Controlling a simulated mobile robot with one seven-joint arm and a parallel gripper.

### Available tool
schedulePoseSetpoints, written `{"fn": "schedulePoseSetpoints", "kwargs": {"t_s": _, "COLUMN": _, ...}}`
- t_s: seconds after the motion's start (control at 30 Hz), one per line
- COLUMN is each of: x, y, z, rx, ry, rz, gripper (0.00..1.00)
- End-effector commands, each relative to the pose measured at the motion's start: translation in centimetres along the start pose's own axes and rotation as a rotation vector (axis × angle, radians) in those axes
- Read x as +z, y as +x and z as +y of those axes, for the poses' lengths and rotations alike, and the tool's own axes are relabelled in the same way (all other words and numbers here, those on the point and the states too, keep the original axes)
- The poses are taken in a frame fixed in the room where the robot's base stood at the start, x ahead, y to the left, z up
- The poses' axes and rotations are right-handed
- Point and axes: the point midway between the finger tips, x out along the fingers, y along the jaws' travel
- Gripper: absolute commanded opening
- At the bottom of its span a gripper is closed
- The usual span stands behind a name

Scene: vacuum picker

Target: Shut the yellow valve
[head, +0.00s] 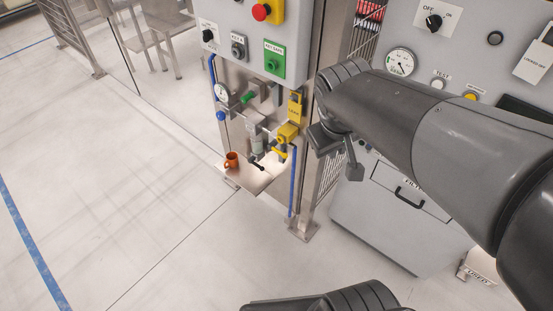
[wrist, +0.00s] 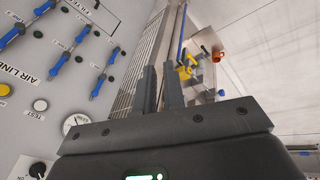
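The yellow valve (head: 288,133) sits on the pipework under the small grey control box, with a yellow lever (head: 279,152) just below it. In the wrist view the yellow valve (wrist: 185,72) shows small, beyond and right of my fingertips. My gripper (head: 352,168) is to the right of the valve, apart from it, in front of the fence post and the large grey panel. In the wrist view my gripper (wrist: 161,85) has its two fingers a little apart, with nothing between them. The lever's exact angle is too small to tell.
A yellow lock tag (head: 295,107) hangs above the valve. An orange mug (head: 232,160) stands on the metal shelf (head: 254,182) to its left. A metal post (head: 305,205) and mesh fence stand between valve and grey cabinet (head: 385,225). The floor (head: 110,210) at left is clear.

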Motion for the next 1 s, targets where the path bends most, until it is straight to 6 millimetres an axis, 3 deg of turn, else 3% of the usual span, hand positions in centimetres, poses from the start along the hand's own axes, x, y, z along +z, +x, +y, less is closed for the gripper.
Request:
{"fn": "schedulePoseSetpoints", "kwargs": {"t_s": 0.1, "x": -1.5, "y": 1.8, "z": 0.1, "rx": 0.035, "ry": -0.099, "rz": -0.051, "gripper": 0.0}}
{"fn": "schedulePoseSetpoints", "kwargs": {"t_s": 0.5, "x": -6.5, "y": 8.2, "z": -0.3, "rx": 0.164, "ry": -0.454, "rz": -0.194, "gripper": 0.0}}
{"fn": "schedulePoseSetpoints", "kwargs": {"t_s": 1.0, "x": -12.3, "y": 17.3, "z": -3.8, "rx": 0.329, "ry": -0.942, "rz": -0.341, "gripper": 0.0}}
